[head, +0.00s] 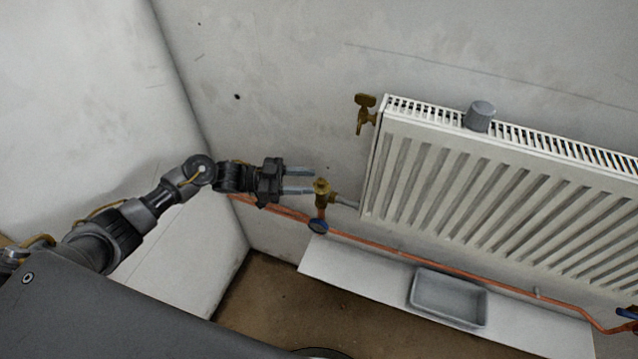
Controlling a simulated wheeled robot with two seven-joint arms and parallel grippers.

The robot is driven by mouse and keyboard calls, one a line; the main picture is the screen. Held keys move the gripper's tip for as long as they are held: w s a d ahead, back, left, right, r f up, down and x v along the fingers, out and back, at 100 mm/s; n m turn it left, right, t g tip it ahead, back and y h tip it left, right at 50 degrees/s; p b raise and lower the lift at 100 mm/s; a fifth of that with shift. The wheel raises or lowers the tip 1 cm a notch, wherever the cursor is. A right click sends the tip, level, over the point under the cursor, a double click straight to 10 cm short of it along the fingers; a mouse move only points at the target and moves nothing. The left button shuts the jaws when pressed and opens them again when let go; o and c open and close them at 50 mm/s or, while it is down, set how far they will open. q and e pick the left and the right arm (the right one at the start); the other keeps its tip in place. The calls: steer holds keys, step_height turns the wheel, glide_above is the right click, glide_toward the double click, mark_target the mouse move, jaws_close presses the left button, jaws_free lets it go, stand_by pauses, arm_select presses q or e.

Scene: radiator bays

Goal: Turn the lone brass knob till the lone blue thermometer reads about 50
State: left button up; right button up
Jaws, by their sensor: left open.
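The brass knob (322,186) tops a brass valve at the lower left corner of the white radiator (470,180). A round blue dial (318,226), which looks like the thermometer, sits on the copper pipe just below the valve. Its face is too small and angled to read. My left gripper (311,181) reaches in from the left, its two pale fingers apart and pointing right at the knob. The fingertips are close beside the knob; I cannot tell whether they touch it. My right gripper is not in view.
A brass key-like fitting (366,108) is on the radiator's upper left. A grey cylinder (480,116) stands on its top. A grey tray (448,297) lies on a white board (355,270) below. Another blue part (627,313) is cut off at the right edge. Copper pipe runs along the wall.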

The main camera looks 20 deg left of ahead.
arm_select(q)
steer(key=b+v, duration=0.1)
steer(key=v, duration=0.5)
steer(key=shift+a, duration=0.1)
step_height(320, 180, down, 24)
steer(key=a+n+t+y, duration=0.2)
steer(key=n+t+y, duration=0.4)
steer(key=n+y, duration=0.2)
steer(key=s+a+f+n+g+y, duration=0.1)
steer(key=s+f+y, duration=0.1)
steer(key=s+f, duration=0.3)
steer(key=s+a+f+n+y, duration=0.1)
steer(key=s+f, duration=0.1)
steer(key=f, duration=0.5)
steer(key=s+f+n+g+y, duration=0.2)
steer(key=s+f+g+y, duration=0.15)
steer(key=s+f, duration=1.05)
steer(key=s+d+f+g+y, duration=0.1)
steer(key=s+f+g, duration=0.1)
steer(key=s, duration=0.9)
steer(key=s+f+n+g+y, duration=0.1)
steer(key=s+f+g+y, duration=0.1)
steer(key=s, duration=1)
steer(key=shift+s+d+g, duration=0.25)
steer(key=shift+d+g, duration=0.1)
steer(key=shift+g, duration=0.1)
